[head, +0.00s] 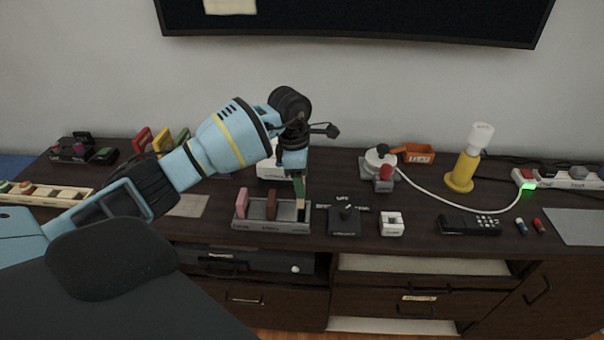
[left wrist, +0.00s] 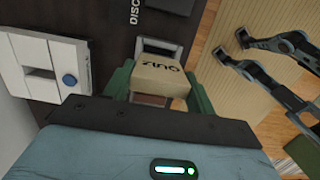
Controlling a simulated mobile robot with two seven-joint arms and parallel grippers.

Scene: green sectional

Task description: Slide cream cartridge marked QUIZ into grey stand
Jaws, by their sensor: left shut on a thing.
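The grey stand (head: 270,226) sits near the front edge of the dark cabinet top, with a pink cartridge and a brown cartridge (head: 271,206) upright in it. My left gripper (head: 299,184) is over the stand's right part, shut on the cream cartridge (head: 301,206). In the left wrist view the cartridge (left wrist: 160,75), marked QUIZ, is between my green fingers (left wrist: 160,92). Part of the grey stand (left wrist: 160,45) shows beyond it. The cartridge's lower edge is at the stand; I cannot tell how deep it sits. My right gripper is in neither view.
A white box (left wrist: 45,65) with a blue button stands behind the stand. A black switch box (head: 344,221) and a small white block (head: 392,224) stand to its right.

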